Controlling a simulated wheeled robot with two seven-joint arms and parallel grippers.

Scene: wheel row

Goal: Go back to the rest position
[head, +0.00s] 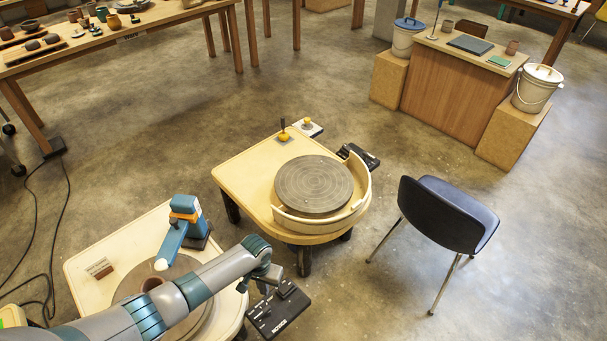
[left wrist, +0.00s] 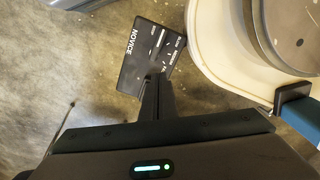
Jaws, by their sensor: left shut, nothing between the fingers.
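My left arm reaches in from the lower left of the head view, across the front pottery wheel. Its gripper (head: 268,284) hangs beyond the wheel table's right edge, close to a black control box marked NOVICE (head: 282,316). In the left wrist view the two fingers (left wrist: 158,92) are together and empty. Their tips overlap the lower edge of the black box (left wrist: 147,50) in the picture; I cannot tell the gap. My right gripper is in neither view.
A second wheel table (head: 240,172) stands beyond. A dark chair (head: 450,215) is at right. Open floor lies between.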

